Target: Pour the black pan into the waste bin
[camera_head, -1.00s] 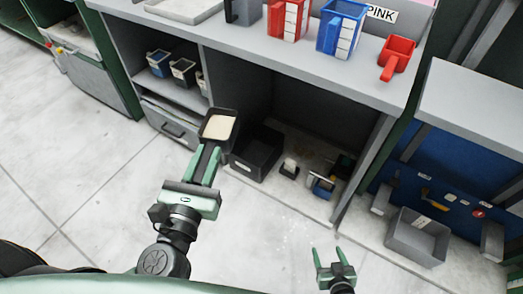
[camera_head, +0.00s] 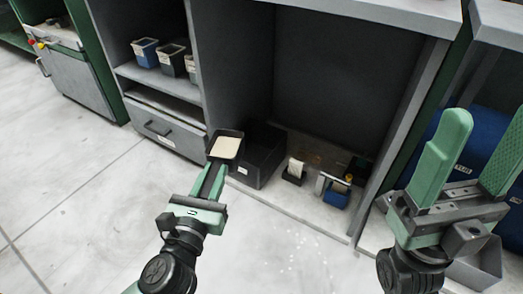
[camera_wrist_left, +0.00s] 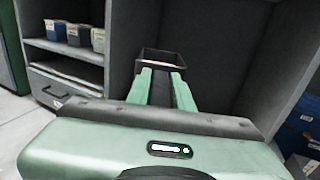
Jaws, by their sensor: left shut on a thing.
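The black pan (camera_head: 225,146) holds a cream-white fill and looks roughly level. My left gripper (camera_head: 212,172) is shut on its handle, which lies between the fingers. In the left wrist view the pan (camera_wrist_left: 161,56) shows beyond the fingers (camera_wrist_left: 160,84); its fill is hard to see there. A black open bin (camera_head: 258,165), likely the waste bin, stands under the counter just right of the pan. The pan partly overlaps its left side in the head view; I cannot tell the height between them. My right gripper (camera_head: 485,150) is open and empty at the right.
A small black container (camera_head: 294,171) and a blue container (camera_head: 337,194) stand right of the bin. Shelves at left hold several small tubs (camera_head: 146,52) above a drawer (camera_head: 165,133). A grey upright panel (camera_head: 392,130) bounds the bay. White specks lie on the open floor.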

